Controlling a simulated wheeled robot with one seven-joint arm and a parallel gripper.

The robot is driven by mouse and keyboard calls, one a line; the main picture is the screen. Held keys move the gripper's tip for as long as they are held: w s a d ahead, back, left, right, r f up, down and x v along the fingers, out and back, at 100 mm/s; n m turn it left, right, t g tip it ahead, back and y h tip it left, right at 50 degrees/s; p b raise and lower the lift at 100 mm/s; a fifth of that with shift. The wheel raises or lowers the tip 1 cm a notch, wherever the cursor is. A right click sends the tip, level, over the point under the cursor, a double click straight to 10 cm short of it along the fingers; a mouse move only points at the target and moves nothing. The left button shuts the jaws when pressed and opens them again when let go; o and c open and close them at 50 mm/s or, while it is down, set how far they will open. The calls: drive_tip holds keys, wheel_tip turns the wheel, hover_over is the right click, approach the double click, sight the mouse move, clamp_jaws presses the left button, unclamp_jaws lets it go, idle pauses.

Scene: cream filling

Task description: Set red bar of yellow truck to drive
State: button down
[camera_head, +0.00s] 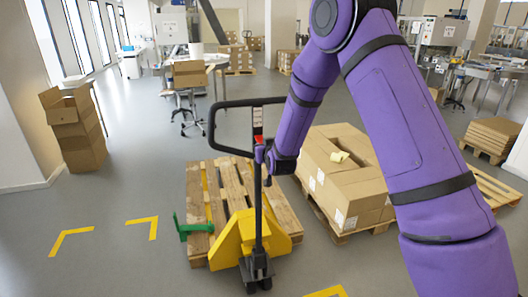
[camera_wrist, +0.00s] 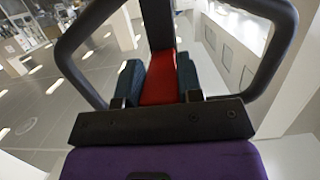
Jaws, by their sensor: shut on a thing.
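The yellow truck (camera_head: 236,240) is a hand pallet truck with its forks in a wooden pallet. Its black handle (camera_head: 213,125) stands upright and ends in a wide loop. The red bar (camera_head: 258,139) sits at the base of the loop. In the wrist view, the teal fingers of my gripper (camera_wrist: 159,82) are shut on the red bar (camera_wrist: 160,88), one on each side. The black handle loop (camera_wrist: 75,50) surrounds them there. The lower end of the bar is hidden behind my gripper.
A pallet with large cardboard boxes (camera_head: 345,180) stands close on the right, beside my purple arm. A green bracket (camera_head: 190,228) is at the left of the truck's pallet (camera_head: 197,195). Stacked boxes (camera_head: 78,130) stand by the left wall. Floor at the left is clear, with yellow marks.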

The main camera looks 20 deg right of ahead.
drive_tip(key=shift+r, duration=0.3)
drive_tip(key=c, duration=0.8)
unclamp_jaws()
drive_tip(key=shift+o, duration=0.2)
drive_tip(key=v, duration=1)
drive_tip(key=shift+s, duration=0.4)
